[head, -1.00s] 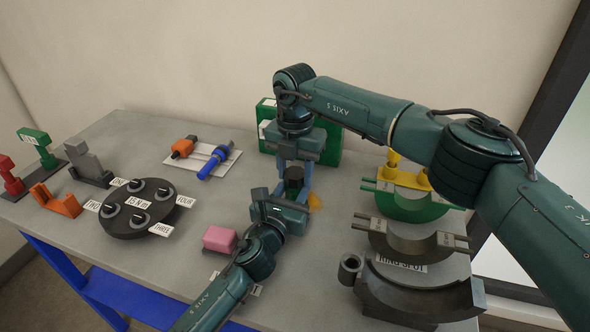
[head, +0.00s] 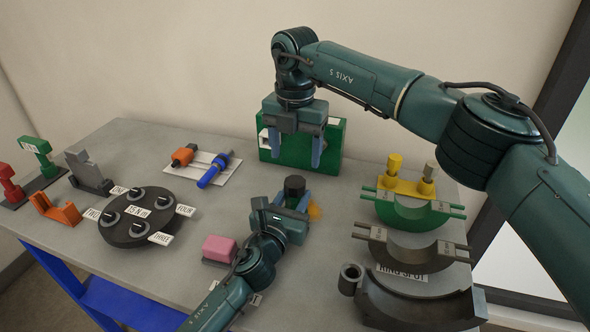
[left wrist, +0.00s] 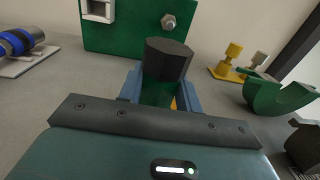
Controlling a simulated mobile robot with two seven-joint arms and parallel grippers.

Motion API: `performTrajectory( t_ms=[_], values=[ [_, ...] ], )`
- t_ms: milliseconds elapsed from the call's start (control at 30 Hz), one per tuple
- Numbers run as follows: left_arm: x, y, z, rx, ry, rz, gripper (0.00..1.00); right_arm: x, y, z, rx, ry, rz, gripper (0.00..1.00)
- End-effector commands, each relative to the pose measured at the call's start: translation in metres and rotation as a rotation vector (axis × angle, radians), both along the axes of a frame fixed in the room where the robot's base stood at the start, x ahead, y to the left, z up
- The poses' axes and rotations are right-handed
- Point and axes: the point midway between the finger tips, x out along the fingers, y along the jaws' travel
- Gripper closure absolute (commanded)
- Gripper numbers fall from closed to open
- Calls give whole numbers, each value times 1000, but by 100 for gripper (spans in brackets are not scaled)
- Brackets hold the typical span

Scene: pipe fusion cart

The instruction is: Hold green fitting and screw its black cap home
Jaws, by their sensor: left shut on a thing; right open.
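The green fitting (left wrist: 156,93) shows between the blue fingers of my left gripper (head: 291,202), which is shut on it. The black cap (head: 294,186) sits upright on top of the fitting; it also shows large in the left wrist view (left wrist: 167,58). I cannot tell how far down the cap sits. My right gripper (head: 295,155) is open and empty, with its fingers pointing down. It hangs above and behind the cap in the head view, apart from it, in front of the green box.
A green box (head: 331,143) stands at the back. Curved green (head: 405,211) and grey saddles stand at the right. A black disc (head: 133,229), a pink block (head: 219,249) and a white plate with orange and blue tools (head: 213,168) lie left.

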Motion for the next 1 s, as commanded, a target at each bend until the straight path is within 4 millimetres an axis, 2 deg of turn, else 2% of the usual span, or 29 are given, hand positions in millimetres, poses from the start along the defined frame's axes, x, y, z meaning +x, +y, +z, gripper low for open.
performTrajectory(
  t_ms=[100,233,633,667,933,1000],
  values=[
    [0,0,0,0,1,1,100,0,1,23,0,-3,1,33],
    [0,0,0,0,1,0,100,0,1,38,1,-1,0,33],
    [0,0,0,0,1,0,100,0,0,44,0,1,0,33],
    [0,0,0,0,1,0,64,0,0,44,0,1,1,33],
    [0,0,0,0,0,0,41,0,0,44,0,1,0,33],
    [0,0,0,0,0,0,40,0,0,44,-1,1,0,33]
  ],
)
